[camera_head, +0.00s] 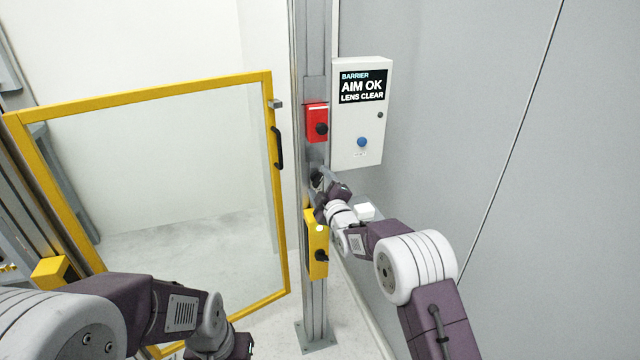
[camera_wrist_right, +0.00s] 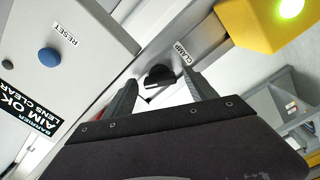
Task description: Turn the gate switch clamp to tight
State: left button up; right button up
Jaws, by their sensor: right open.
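The clamp knob (camera_wrist_right: 158,76) is a black rotary knob on the grey post, beside a label (camera_wrist_right: 184,53) reading CLAMP. In the head view the knob (camera_head: 317,179) sits on the post between a red box and a yellow switch box, partly hidden by my right gripper (camera_head: 331,187). In the right wrist view my right gripper (camera_wrist_right: 163,92) is open, with one finger on each side of the knob; I cannot tell whether they touch it. My left arm shows at the lower left of the head view; its fingers are out of view.
The red box (camera_head: 317,122) is above. A white barrier panel (camera_head: 361,113) reads AIM OK, LENS CLEAR. A yellow-framed gate (camera_head: 140,97) stands left of the post (camera_head: 314,300).

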jog(key=c, duration=1.4)
jog(key=shift+f, duration=0.1)
jog(key=m+b, duration=0.1)
jog(key=m, duration=0.2)
jog(key=shift+b, duration=0.4)
jog(key=m+b, duration=0.2)
jog(key=m, duration=0.3)
jog(key=m+b, duration=0.1)
jog(key=m, duration=0.4)
jog(key=shift+m, duration=2.3)
